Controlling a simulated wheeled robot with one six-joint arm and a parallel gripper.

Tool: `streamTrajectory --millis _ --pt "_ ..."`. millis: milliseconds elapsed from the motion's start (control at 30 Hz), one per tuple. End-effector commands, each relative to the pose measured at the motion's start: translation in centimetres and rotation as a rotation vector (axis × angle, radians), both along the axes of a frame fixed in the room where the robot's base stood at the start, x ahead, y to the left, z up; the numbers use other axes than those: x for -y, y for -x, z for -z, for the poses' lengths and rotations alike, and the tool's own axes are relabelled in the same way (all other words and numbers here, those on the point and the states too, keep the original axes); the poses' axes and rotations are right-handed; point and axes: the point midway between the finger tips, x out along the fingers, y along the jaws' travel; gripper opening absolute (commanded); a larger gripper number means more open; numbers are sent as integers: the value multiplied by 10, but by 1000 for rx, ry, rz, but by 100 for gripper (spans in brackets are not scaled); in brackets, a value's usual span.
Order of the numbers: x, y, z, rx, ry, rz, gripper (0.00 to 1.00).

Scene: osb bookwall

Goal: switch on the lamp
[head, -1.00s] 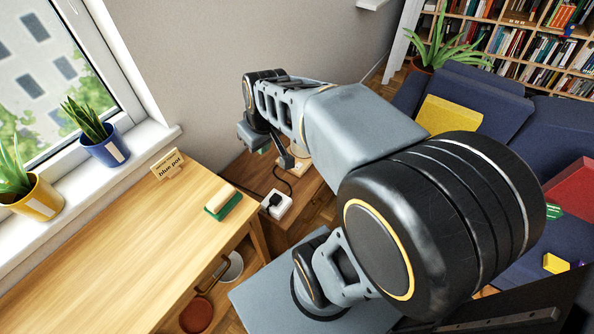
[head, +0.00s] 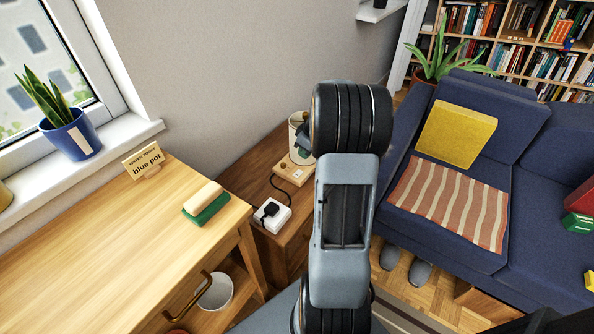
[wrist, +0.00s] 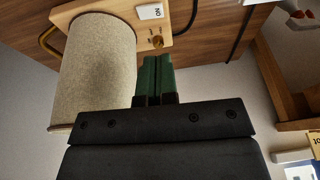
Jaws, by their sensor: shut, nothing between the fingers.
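The lamp stands on a low wooden side table, partly hidden by my arm in the head view. Its pale shade (head: 297,122) and wooden base (head: 291,174) show there. In the wrist view the fabric shade (wrist: 100,68) is at the left, seen tilted, and the base (wrist: 86,12) is at the top.
A white socket box (head: 271,216) with a black plug and cord sits on the side table (head: 265,150). A desk (head: 110,240) with a brush (head: 206,203) and a sign (head: 143,161) is at left. A blue sofa (head: 455,150) is at right.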

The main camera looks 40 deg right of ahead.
Motion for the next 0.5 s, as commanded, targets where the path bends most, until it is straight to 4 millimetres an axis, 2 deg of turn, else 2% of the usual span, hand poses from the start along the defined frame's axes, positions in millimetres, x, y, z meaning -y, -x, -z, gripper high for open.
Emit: streamTrajectory --millis 167,500 --pt "-2 -2 11 -2 -1 -1 0" --pt "-9 -15 62 -3 -1 -1 0"
